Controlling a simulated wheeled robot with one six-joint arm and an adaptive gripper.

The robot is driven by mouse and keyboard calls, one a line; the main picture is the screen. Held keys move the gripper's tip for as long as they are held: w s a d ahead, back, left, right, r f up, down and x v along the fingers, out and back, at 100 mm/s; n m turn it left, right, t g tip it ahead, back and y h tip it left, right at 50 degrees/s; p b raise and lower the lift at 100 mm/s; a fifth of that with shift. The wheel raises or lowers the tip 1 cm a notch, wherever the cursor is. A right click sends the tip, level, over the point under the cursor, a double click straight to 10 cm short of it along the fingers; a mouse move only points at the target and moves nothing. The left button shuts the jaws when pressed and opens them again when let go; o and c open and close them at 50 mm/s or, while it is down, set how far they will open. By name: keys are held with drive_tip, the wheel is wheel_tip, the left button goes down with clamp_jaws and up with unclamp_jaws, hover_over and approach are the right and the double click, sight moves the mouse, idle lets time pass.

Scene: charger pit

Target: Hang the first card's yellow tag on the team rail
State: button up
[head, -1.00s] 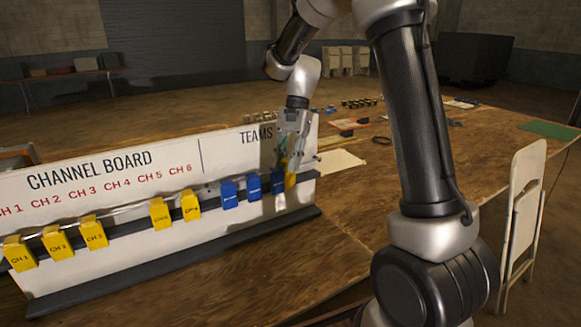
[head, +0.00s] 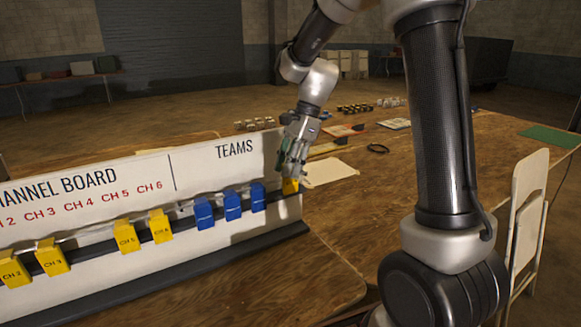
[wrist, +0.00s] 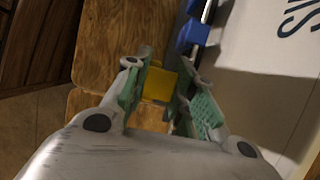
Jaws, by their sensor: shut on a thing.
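My gripper (head: 291,176) is at the right end of the channel board, under the TEAMS side. It is shut on a yellow tag (head: 290,187), which shows below the fingertips. In the wrist view the yellow tag (wrist: 158,85) sits between the green finger pads. The tag is at about the height of the row of tags, right of the third blue tag (head: 257,195) with a gap between. The team rail (wrist: 208,11) shows beside a blue tag in the wrist view. The fingers hide the tag's top, so I cannot tell whether it touches the rail.
Two more blue tags (head: 232,204) hang to the left. Several yellow tags (head: 125,236) hang under the CH labels of the white board (head: 220,170). A paper sheet (head: 330,172) and a black ring (head: 378,149) lie behind. The front right tabletop is clear.

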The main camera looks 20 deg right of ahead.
drive_tip(key=w+f, duration=0.4)
drive_tip(key=f, duration=0.1)
drive_tip(key=shift+a+f, duration=0.2)
drive_tip(key=shift+a, duration=0.25)
idle(0.5)
drive_tip(key=o, duration=1)
drive_tip(key=v, duration=1.1)
drive_tip(key=s+d+r+n+t+h, duration=0.1)
drive_tip(key=s+d+r+n, duration=0.15)
drive_tip(key=s, duration=0.45)
drive_tip(key=s+d+r+n+t+h, duration=0.1)
drive_tip(key=s+d+r+n, duration=0.1)
drive_tip(key=s+r+n, duration=0.35)
drive_tip(key=s+d+f+n+t, duration=0.1)
drive_tip(key=s+n, duration=0.1)
drive_tip(key=s, duration=0.3)
drive_tip(key=s+d+f+n+t+h, duration=0.1)
drive_tip(key=s+d+n, duration=0.1)
drive_tip(key=s, duration=0.4)
drive_tip(key=s+d+f+n+t+h, duration=0.1)
drive_tip(key=s+d+n, duration=0.1)
drive_tip(key=s, duration=0.3)
drive_tip(key=shift+s+d+f+n+t, duration=0.3)
drive_tip(key=shift+s+f+n, duration=0.1)
drive_tip(key=shift+n, duration=0.5)
